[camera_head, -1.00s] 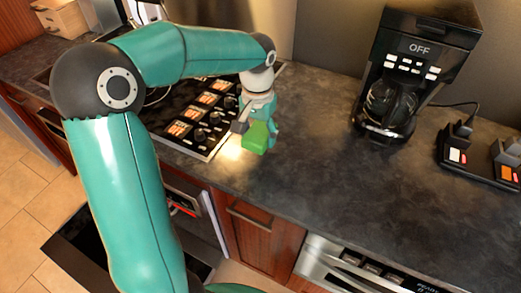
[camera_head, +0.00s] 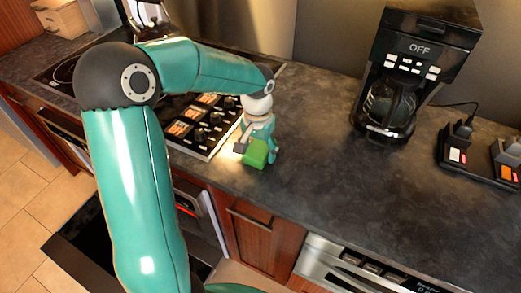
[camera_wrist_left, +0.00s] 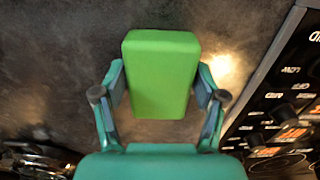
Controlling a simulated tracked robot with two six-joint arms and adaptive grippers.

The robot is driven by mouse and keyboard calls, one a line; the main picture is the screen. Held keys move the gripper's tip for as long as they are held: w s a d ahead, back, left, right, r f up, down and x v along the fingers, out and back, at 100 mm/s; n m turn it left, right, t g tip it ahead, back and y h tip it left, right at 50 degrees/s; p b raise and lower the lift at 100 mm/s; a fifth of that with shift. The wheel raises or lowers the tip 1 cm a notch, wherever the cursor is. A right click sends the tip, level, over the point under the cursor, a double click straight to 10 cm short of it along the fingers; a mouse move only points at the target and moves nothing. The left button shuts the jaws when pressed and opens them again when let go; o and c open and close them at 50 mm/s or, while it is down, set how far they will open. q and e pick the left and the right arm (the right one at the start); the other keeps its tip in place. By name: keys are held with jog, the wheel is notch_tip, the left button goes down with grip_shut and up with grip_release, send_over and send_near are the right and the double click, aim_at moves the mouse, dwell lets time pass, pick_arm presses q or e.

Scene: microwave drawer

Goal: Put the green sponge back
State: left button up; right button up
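The green sponge (camera_head: 255,154) is a bright green block at the end of my left arm, over the dark countertop near its front edge. My left gripper (camera_head: 248,145) is shut on it. In the left wrist view the sponge (camera_wrist_left: 161,75) sits between the two fingers of my left gripper (camera_wrist_left: 160,90), one pad at each long side. I cannot tell whether the sponge touches the counter or hangs just above it. My right gripper is not in view.
A stove control panel (camera_head: 205,120) with knobs lies left of the sponge. A black coffee maker (camera_head: 408,75) stands at the back right, and a black device with switches (camera_head: 478,160) is at far right. The countertop (camera_head: 310,140) between is clear.

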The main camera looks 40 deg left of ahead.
aim_at(259, 149)
pick_arm(q)
jog(key=shift+o, duration=0.7)
jog(key=shift+r, duration=0.1)
notch_tip(259, 149, up, 12)
jog(key=shift+s, duration=0.15)
dwell(0.4)
